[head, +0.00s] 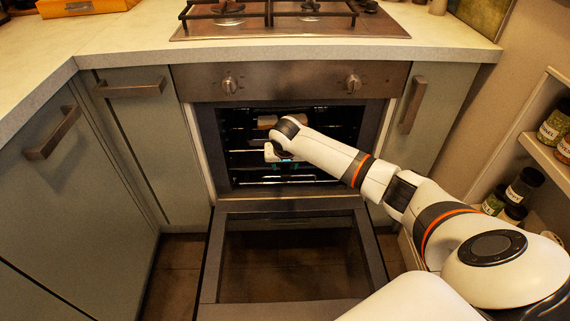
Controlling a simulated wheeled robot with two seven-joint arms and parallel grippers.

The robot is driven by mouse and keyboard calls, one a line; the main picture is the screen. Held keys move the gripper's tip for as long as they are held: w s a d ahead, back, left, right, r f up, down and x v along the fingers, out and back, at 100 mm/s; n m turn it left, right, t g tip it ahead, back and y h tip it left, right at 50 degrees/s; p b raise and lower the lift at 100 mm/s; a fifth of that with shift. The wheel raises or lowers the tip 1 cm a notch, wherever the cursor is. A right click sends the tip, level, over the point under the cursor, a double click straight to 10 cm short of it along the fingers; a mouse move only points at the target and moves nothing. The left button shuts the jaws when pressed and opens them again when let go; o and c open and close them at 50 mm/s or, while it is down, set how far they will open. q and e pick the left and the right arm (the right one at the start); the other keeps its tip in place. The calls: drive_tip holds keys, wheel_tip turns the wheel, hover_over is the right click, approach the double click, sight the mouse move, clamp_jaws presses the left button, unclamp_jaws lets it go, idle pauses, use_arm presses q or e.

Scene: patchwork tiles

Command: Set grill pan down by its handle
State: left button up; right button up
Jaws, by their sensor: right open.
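My right arm reaches from the lower right into the open oven (226,150). My right gripper (284,166) is at the oven opening, in front of the racks, and is open; its fingertips are small and partly hidden by the wrist. A tan-brown thing (267,121) shows inside the oven just behind and above the gripper, apparently on a rack. It may be part of the grill pan or its handle, but it is too small and too covered to tell. No grill pan can be clearly made out elsewhere. My left gripper is not in view.
The oven door (290,260) is folded down in front of the opening. A hob (290,22) with black grates sits on the worktop (130,42) above. Spice jars (522,186) stand at the right. The worktop left of the hob is mostly clear.

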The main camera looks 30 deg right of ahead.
drive_tip(key=p+v, duration=0.2)
drive_tip(key=v, duration=0.4)
drive_tip(key=shift+s+r, duration=0.1)
drive_tip(key=shift+r, duration=0.3)
drive_tip(key=d+p+v, duration=0.1)
drive_tip(key=p+v, duration=0.1)
drive_tip(key=v, duration=0.2)
drive_tip(key=s+a+f+n+y, duration=0.3)
drive_tip(key=s+a+f+n, duration=0.3)
drive_tip(key=s+a+f, duration=0.75)
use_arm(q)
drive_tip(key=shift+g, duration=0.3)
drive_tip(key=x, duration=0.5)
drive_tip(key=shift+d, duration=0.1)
use_arm(e)
drive_tip(key=s+a+n, duration=0.1)
drive_tip(key=s, duration=0.7)
drive_tip(key=s+a+f+n, duration=0.1)
drive_tip(key=s, duration=0.7)
drive_tip(key=shift+s+a+f+g, duration=0.25)
drive_tip(key=shift+s+a+g, duration=0.05)
drive_tip(key=shift+s+a, duration=0.05)
